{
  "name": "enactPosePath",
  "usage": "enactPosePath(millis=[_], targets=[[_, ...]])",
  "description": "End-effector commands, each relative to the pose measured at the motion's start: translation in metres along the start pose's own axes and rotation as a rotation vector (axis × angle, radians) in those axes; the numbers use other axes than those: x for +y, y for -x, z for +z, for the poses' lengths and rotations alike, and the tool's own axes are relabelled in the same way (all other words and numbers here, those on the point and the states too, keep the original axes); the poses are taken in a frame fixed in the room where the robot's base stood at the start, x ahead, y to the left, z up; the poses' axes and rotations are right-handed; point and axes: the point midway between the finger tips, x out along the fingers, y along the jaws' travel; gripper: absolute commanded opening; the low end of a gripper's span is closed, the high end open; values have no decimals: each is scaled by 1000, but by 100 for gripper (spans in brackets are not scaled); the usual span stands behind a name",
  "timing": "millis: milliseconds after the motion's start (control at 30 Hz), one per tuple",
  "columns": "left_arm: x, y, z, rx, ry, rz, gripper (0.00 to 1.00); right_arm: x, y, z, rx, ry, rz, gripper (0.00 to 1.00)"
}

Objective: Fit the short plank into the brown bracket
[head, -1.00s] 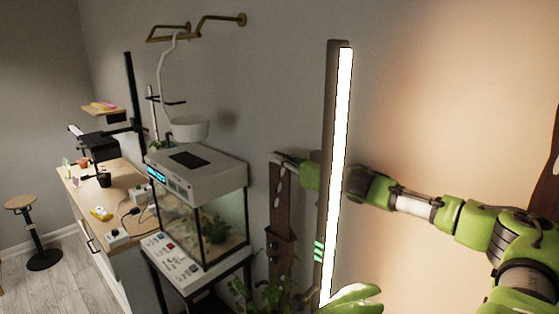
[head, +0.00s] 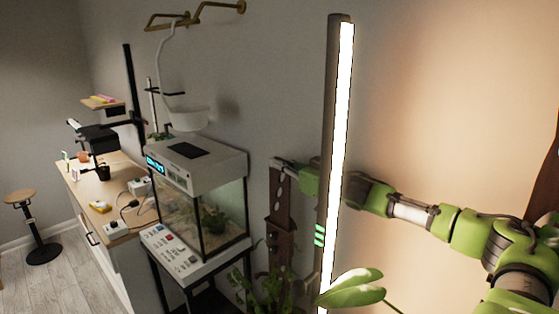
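The short plank (head: 277,190), dark brown with pale round marks, stands upright near the wall behind the lamp. Its lower end meets the brown bracket (head: 282,240), a darker upright piece; how deep it sits inside is hard to tell. My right gripper (head: 282,163) reaches in from the right behind the lamp and is at the plank's top end, seemingly shut on it; the fingers are small and partly unclear. The lamp hides part of my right wrist. Leaves cover the bracket's foot. My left gripper is not in view.
A tall lit lamp (head: 338,150) stands close in front of my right arm. A plant leaf (head: 352,283) is at the bottom. A glass tank (head: 210,210) on a black stand is left of the bracket, with a cluttered counter (head: 95,190) beyond.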

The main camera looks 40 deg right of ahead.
Motion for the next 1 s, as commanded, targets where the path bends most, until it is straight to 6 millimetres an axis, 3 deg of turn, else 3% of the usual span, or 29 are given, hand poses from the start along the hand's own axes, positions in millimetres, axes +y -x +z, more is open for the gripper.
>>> enactPosePath(millis=[367, 400, 433, 467, 800, 1000], targets=[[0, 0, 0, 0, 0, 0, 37, 0, 0, 2, 2, 1, -1, 0], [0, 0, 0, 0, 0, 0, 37, 0, 0, 2, 2, 1, -1, 15], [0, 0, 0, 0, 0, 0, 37, 0, 0, 2, 2, 1, -1, 23], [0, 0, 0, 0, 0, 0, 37, 0, 0, 2, 2, 1, -1, 24], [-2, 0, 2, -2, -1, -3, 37, 0, 0, 2, 0, 1, 0, 24], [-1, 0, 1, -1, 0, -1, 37, -1, 0, -24, 1, 6, -2, 24]])
